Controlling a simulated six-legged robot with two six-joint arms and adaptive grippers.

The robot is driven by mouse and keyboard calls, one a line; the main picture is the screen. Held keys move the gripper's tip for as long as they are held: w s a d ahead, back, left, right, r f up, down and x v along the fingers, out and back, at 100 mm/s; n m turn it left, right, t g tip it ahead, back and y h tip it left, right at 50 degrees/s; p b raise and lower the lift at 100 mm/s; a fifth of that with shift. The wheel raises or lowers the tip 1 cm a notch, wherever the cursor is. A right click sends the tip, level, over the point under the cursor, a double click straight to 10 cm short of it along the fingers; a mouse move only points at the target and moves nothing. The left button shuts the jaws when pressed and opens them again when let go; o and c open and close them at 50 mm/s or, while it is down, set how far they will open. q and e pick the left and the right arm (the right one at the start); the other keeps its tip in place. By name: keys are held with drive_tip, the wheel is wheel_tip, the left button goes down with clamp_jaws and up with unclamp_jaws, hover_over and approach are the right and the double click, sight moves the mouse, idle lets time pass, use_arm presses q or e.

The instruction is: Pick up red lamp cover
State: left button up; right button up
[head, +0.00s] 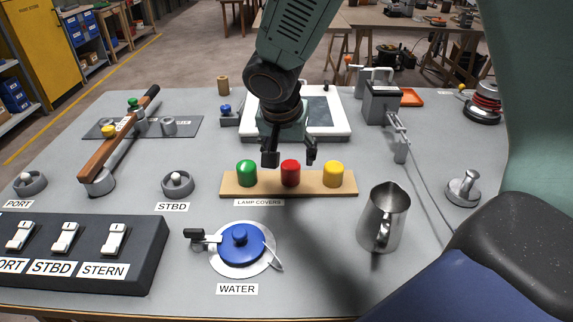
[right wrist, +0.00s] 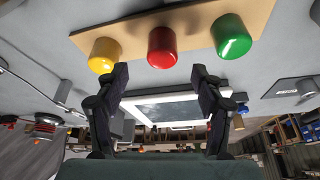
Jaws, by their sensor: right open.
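The red lamp cover (head: 290,173) stands upright in the middle of a wooden strip (head: 232,186) labelled LAMP COVERS, between the green cover (head: 247,172) and the yellow cover (head: 333,174). My right gripper (head: 290,158) is open and empty, pointing down just behind and above the red cover. In the right wrist view the red cover (right wrist: 162,47) shows beyond the open fingers (right wrist: 160,80), roughly centred between them and apart from them. The green cover (right wrist: 231,36) and yellow cover (right wrist: 104,55) flank it. My left gripper is not in view.
A white-framed tablet (head: 338,118) lies behind the gripper. A metal jug (head: 385,218) stands front right, and a blue WATER valve (head: 241,244) is in front of the strip. A switch box (head: 140,262) is front left. A clamp-like device (head: 381,102) stands back right.

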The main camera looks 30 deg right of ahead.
sight(291, 165)
drive_tip(key=shift+w+d+f, duration=0.1)
drive_tip(key=shift+d+f, duration=0.05)
drive_tip(key=shift+d, duration=0.15)
drive_tip(key=shift+w+a+f+b, duration=0.15)
drive_tip(key=shift+f+b, duration=0.2)
drive_tip(key=shift+f, duration=0.2)
drive_tip(key=shift+w+f+b, duration=0.15)
drive_tip(key=shift+f+b, duration=0.15)
drive_tip(key=shift+f, duration=0.2)
drive_tip(key=x, duration=0.2)
drive_tip(key=b+x, duration=0.1)
drive_tip(key=x, duration=0.1)
drive_tip(key=shift+w+d+f, duration=0.25)
drive_tip(key=shift+d, duration=0.2)
drive_tip(key=shift+w+a+f, duration=0.1)
drive_tip(key=shift+w+a, duration=0.05)
drive_tip(key=shift+c, duration=0.2)
